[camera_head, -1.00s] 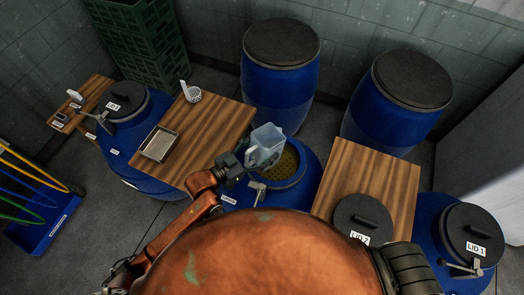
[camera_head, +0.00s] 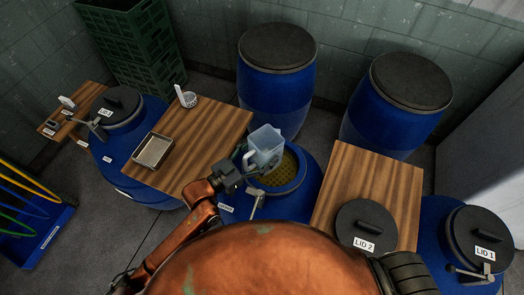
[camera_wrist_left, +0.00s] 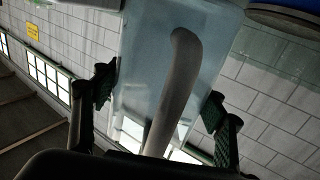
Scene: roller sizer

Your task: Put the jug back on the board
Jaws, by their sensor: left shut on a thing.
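The translucent jug (camera_head: 265,146) is held upright by my left gripper (camera_head: 238,172), above the open blue barrel (camera_head: 292,205). In the left wrist view the jug (camera_wrist_left: 150,60) and its pale handle (camera_wrist_left: 177,85) stand between the two fingers of the left gripper (camera_wrist_left: 163,95). My right gripper is not in view.
Lidded blue barrels stand at left (camera_head: 123,107) and at right (camera_head: 478,238). Two closed barrels (camera_head: 277,75) (camera_head: 397,102) stand behind. Green crates (camera_head: 130,50) stand at the back left. The left board has bare wood on its right half.

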